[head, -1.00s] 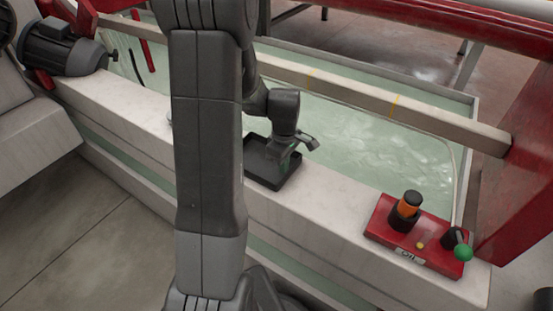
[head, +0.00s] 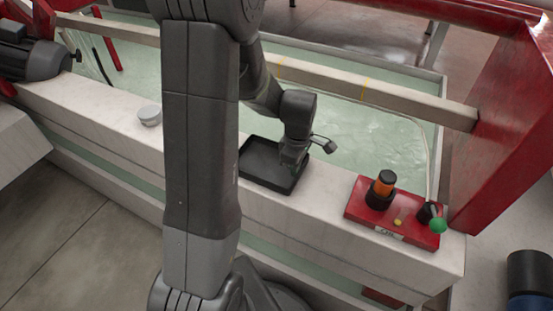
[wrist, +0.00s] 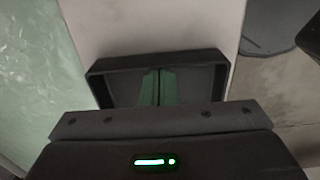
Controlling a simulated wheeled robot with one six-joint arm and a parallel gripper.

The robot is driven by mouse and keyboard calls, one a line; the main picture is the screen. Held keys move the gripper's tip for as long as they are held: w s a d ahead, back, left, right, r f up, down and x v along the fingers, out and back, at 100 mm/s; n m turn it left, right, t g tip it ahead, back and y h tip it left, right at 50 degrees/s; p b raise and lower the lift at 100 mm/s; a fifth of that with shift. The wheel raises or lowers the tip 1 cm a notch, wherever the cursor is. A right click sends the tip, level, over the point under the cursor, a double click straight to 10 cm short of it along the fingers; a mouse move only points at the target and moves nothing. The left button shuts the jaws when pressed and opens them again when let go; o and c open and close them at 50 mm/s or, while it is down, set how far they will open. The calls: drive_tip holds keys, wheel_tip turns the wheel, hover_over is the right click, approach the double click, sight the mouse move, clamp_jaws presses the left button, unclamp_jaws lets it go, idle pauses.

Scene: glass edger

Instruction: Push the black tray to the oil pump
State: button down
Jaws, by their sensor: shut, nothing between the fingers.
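The black tray (head: 262,165) lies on the pale stone ledge, just right of my arm's column in the head view, partly hidden by it. The oil pump (head: 395,212) stands further right on the same ledge, a red base with an orange and black cylinder and a green knob. Bare ledge separates them. My gripper (head: 289,170) is down at the tray's right part. In the wrist view, my green fingers (wrist: 158,88) are shut and empty, lowered inside the tray (wrist: 155,59); its near part is hidden. I cannot tell whether they touch its wall.
A long beam (head: 370,92) runs behind the ledge, over the pale green trough (head: 370,130). A red frame (head: 500,130) stands at the right, and a motor (head: 35,60) at the far left.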

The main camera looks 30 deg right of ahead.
drive_tip(key=s+d, duration=0.2)
drive_tip(key=s, duration=0.2)
drive_tip(key=s+d, duration=0.2)
drive_tip(key=s, duration=0.1)
drive_tip(key=s+d, duration=0.2)
drive_tip(key=s, duration=0.2)
drive_tip(key=shift+s+d+p, duration=0.3)
drive_tip(key=shift+d+p, duration=0.1)
drive_tip(key=w+a, duration=0.2)
drive_tip(key=w, duration=0.1)
drive_tip(key=shift+w, duration=0.3)
wheel_tip(320, 180, up, 10)
drive_tip(key=p, duration=0.1)
drive_tip(key=shift+p, duration=0.4)
drive_tip(key=shift+f, duration=0.1)
